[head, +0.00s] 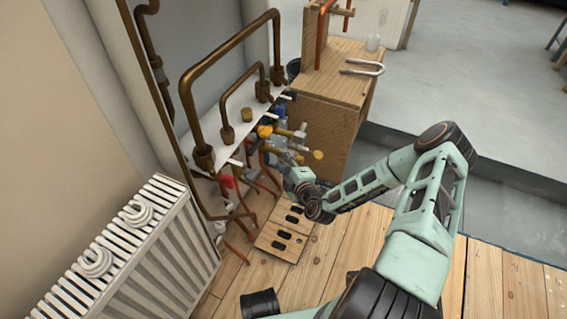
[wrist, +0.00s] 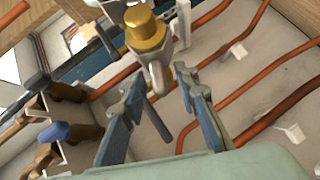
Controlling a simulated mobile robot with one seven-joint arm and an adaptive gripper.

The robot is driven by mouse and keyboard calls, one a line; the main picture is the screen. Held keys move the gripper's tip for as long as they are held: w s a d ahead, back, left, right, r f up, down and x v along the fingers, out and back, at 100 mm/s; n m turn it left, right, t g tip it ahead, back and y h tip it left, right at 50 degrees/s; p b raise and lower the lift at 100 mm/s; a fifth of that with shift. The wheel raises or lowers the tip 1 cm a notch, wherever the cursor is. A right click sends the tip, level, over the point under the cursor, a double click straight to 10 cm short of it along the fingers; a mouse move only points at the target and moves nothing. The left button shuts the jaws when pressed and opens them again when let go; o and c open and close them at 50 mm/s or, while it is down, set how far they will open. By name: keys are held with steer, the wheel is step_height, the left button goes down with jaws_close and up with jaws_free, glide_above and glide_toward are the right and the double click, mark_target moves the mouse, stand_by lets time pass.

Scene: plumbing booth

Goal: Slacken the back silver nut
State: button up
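In the wrist view, my gripper (wrist: 158,82) is open, with one blue-grey finger on each side and a gap between them. A silver-grey fitting (wrist: 158,78) with a brass-coloured cap (wrist: 146,32) stands just beyond the fingertips. A thin dark grey bar (wrist: 156,120) shows between the fingers; I cannot tell whether they touch it. In the head view, my gripper (head: 290,166) reaches in among the crowded valves and pipes below the white shelf, and its fingertips are hard to make out. I cannot tell which part is the back silver nut.
Copper pipes (wrist: 235,62) run below the fittings. A blue-capped valve (wrist: 55,132) is at the wrist view's left. A white radiator (head: 150,255), a wooden cabinet (head: 330,125) and a slotted wooden board (head: 285,235) surround the work area. The wooden floor (head: 350,255) is mostly clear.

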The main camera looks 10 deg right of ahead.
jaws_close()
steer(key=shift+f, duration=0.1)
stand_by(0.3)
steer(key=shift+s+f+n+t+b, duration=0.2)
steer(key=shift+f+n+t+b, duration=0.1)
steer(key=shift+f+n+t, duration=0.5)
steer(key=shift+w+d+f+n+t+y, duration=0.15)
steer(key=shift+f+n+t+y, duration=0.35)
steer(key=shift+n+t, duration=0.6)
steer(key=shift+w+f+n+t+y, duration=0.1)
steer(key=shift+f+n+t+y, duration=0.35)
steer(key=shift+n+t, duration=0.65)
steer(key=shift+w+d+f+n+t+y, duration=0.15)
steer(key=shift+f+n+t+y, duration=0.35)
steer(key=shift+n, duration=1)
steer(key=shift+t, duration=0.3)
